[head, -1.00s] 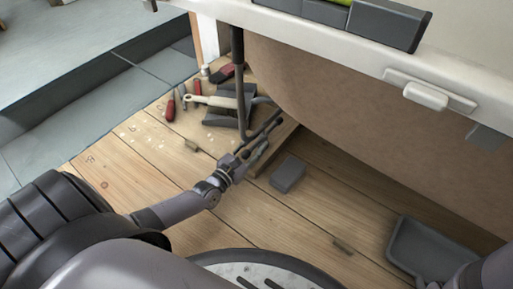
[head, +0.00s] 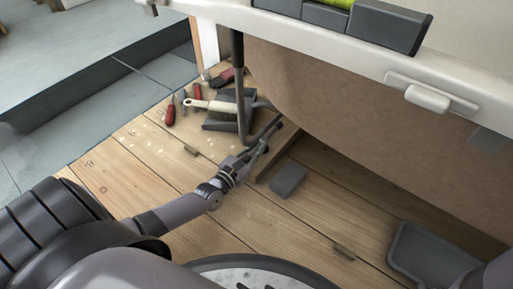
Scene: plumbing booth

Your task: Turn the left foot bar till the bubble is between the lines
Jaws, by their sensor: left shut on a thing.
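The left foot bar (head: 239,85) is a dark rod that comes down from under the white bench edge and bends near the floor. My left gripper (head: 258,149) is at the low bent part and shut on the bar; the fingers partly hide the grip. A dark grey level (head: 387,25) lies on the ledge at the top. Its yellow-green vial (head: 340,3) is cut off by the picture edge, so the bubble and lines cannot be seen. My right gripper is out of view; only a bit of arm shows at bottom right.
A grey block (head: 289,178) and a grey tray (head: 425,255) are on the wooden floor.

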